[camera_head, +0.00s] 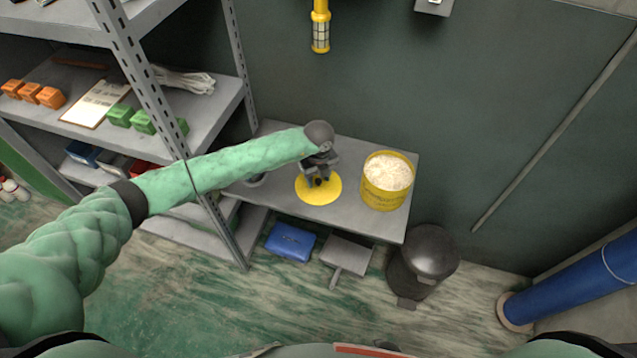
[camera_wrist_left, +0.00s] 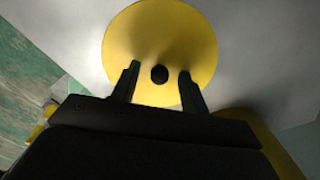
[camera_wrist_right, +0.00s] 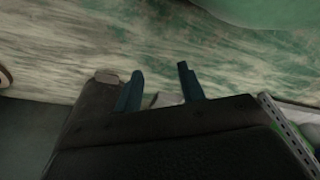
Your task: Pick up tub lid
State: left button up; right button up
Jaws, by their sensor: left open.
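The tub lid (camera_head: 330,193) is a flat yellow disc lying on the grey bench. In the left wrist view the lid (camera_wrist_left: 160,30) shows a black round knob (camera_wrist_left: 159,74) at its middle. My left gripper (camera_head: 319,181) is over the lid, pointing down. In the left wrist view its two fingers (camera_wrist_left: 158,82) are apart, one on each side of the knob, with gaps between; whether they touch the lid I cannot tell. My right gripper (camera_wrist_right: 158,85) shows only in its own wrist view, fingers apart and empty above the floor.
An open yellow tub (camera_head: 381,196) of whitish material stands right of the lid on the bench (camera_head: 360,222). A shelf rack (camera_head: 150,95) with green and orange blocks is at left. A dark bin (camera_head: 428,255) and blue box (camera_head: 290,241) are below. A blue pipe (camera_head: 575,295) is at right.

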pick_arm(q)
jog(key=shift+c, duration=1.2)
jog(key=c, duration=0.7)
grip_shut()
jog(key=shift+r, duration=0.1)
